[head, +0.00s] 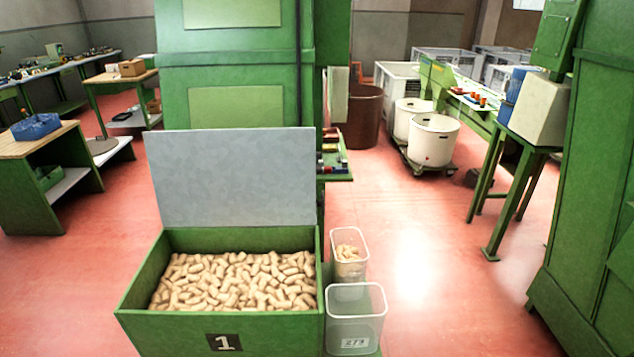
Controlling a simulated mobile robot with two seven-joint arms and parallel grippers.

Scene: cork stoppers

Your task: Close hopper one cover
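Hopper one (160,328) is a green box with a black "1" label on its front, at the lower middle of the head view. It is filled with cork stoppers (235,282). Its cover (232,178), a flat grey panel, stands upright along the back edge, so the hopper is open. Neither of my grippers shows in the head view.
Two clear bins stand right of the hopper: the rear bin (348,263) holds some corks, the front bin (356,318) looks empty. A tall green machine (235,60) stands behind the cover. A green cabinet (590,200) is at right. Red floor (430,270) lies open between.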

